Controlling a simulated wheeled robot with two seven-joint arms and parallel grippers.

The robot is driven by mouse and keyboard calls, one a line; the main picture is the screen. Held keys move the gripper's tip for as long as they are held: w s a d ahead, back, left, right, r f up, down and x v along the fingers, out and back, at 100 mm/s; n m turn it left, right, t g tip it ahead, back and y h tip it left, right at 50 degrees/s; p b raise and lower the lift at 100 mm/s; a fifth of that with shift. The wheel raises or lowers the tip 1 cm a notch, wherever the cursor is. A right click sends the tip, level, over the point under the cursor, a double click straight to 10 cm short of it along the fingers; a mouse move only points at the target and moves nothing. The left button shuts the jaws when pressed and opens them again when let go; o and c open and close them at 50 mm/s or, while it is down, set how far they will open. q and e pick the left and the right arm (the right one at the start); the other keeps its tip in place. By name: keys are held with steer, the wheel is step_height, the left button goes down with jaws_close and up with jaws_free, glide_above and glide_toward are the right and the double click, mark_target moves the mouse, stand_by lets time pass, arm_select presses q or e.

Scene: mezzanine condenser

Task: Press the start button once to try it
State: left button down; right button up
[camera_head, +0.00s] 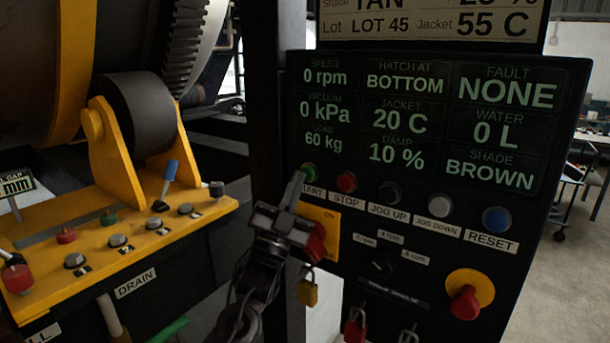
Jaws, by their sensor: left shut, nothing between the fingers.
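The green start button (311,170) is at the left end of the button row on the black control panel (425,75). Its label is partly covered, showing "TART". My left gripper (299,178) comes up from below, shut and empty, with its tips just beside and slightly below the green button. I cannot tell whether the tips touch it. The display (420,130) reads 0 rpm, 0 kPa, 60 kg, 20 C and fault NONE. My right gripper is not in view.
The red stop button (347,182) is close to the right, then jog up (390,193), jog down (440,205) and blue reset (496,220). A red emergency knob (465,302) is below. A red switch (316,243) on a yellow plate sits behind my gripper. A yellow drum machine (115,160) stands left.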

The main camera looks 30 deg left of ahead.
arm_select(q)
steer(key=shift+w, duration=0.45)
stand_by(0.3)
steer(key=shift+s, duration=0.9)
steer(key=s, duration=0.5)
steer(key=shift+a+b, duration=0.2)
steer(key=shift+b, duration=0.2)
stand_by(0.7)
